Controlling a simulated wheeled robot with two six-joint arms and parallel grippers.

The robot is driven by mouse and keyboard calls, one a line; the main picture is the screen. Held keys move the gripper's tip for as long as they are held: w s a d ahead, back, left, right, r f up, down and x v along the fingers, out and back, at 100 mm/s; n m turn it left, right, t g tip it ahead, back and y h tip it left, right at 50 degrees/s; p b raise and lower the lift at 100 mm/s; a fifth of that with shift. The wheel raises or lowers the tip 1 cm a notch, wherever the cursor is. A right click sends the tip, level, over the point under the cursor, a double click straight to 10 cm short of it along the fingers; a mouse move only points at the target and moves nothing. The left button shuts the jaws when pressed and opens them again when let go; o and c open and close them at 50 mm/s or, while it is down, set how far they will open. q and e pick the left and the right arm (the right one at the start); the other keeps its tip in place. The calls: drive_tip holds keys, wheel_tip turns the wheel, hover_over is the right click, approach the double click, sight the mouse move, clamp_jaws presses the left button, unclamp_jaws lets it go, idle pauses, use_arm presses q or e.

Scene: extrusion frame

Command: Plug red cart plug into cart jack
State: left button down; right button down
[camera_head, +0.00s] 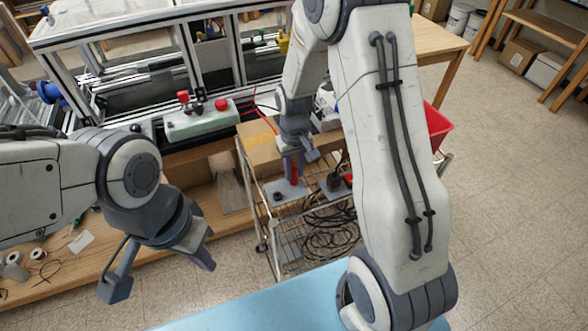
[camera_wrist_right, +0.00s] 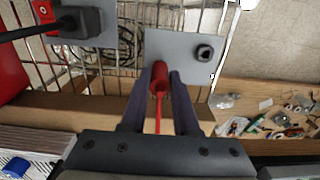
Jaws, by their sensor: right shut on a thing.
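The red cart plug (camera_wrist_right: 160,78) is between the fingers of my right gripper (camera_wrist_right: 161,82), with its red cable trailing back between them. In the head view the plug (camera_head: 293,170) is over a grey plate on the wire cart. The cart jack (camera_wrist_right: 204,52) is a small black socket on that grey plate (camera_wrist_right: 165,42). In the right wrist view it lies to the right of the plug and slightly farther forward, apart from it. The jack also shows in the head view (camera_head: 277,197). My left gripper (camera_head: 160,276) is open and empty, away from the cart.
A second grey plate with a black connector (camera_wrist_right: 80,21) and cable is beside the first. A red bin (camera_head: 437,128) stands at the cart's right. Coiled black cables (camera_head: 330,235) lie on the lower shelf. A control box with red buttons (camera_head: 202,120) is behind, left.

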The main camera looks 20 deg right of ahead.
sight(294, 169)
drive_tip(key=shift+w+r, duration=0.1)
drive_tip(key=shift+w, duration=0.05)
idle(0.6)
drive_tip(key=shift+f, duration=0.35)
idle(0.5)
drive_tip(key=c, duration=0.6)
unclamp_jaws()
drive_tip(key=shift+r, duration=0.1)
wheel_tip(294, 169, up, 10)
drive_tip(key=shift+r+b, duration=0.2)
drive_tip(key=shift+b, duration=0.3)
drive_tip(key=shift+a, duration=0.1)
